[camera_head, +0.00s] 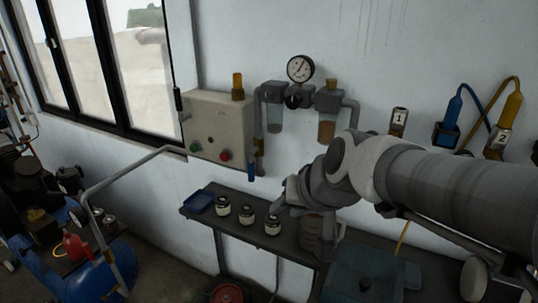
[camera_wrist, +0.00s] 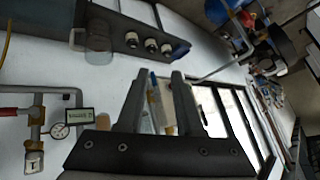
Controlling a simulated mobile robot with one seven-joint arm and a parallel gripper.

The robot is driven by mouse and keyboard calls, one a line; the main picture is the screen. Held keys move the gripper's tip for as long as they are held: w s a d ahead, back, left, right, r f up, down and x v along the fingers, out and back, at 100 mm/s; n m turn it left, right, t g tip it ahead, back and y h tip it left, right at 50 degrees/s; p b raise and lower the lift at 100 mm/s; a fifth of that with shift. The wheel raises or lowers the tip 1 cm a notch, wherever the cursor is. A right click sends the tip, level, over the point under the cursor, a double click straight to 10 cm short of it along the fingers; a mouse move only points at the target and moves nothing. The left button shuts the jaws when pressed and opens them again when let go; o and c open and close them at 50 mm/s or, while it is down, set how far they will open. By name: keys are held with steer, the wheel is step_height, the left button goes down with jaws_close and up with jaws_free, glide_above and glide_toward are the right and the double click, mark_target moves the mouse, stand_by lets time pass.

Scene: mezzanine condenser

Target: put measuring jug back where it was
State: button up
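A translucent grey cylindrical vessel, which looks like the measuring jug (camera_wrist: 98,38), stands on the dark shelf in the wrist view. In the head view a dark ribbed cylinder (camera_head: 318,240) on the shelf below my wrist appears to be the same thing, its top partly hidden by my arm. My gripper (camera_wrist: 163,82) is open in the wrist view, with nothing between its fingers; the wall and control box show through the gap. In the head view my gripper (camera_head: 284,198) is above the shelf, apart from the vessel, and its fingers are hard to make out.
The shelf (camera_head: 255,235) also holds three small jars (camera_head: 247,215) and a blue tray (camera_head: 200,201) at its left end. A clear bluish box (camera_head: 362,275) stands at right. A control box (camera_head: 222,127) and gauge (camera_head: 300,68) are on the wall.

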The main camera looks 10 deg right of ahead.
steer(key=s+d+n+g+h, duration=0.1)
steer(key=s+d, duration=0.4)
steer(key=s, duration=0.7)
steer(key=shift+d+f+g+h, duration=0.15)
steer(key=shift+f+g+h, duration=0.25)
steer(key=shift+h, duration=0.4)
steer(key=shift+f+b, duration=0.85)
steer(key=shift+b, duration=0.05)
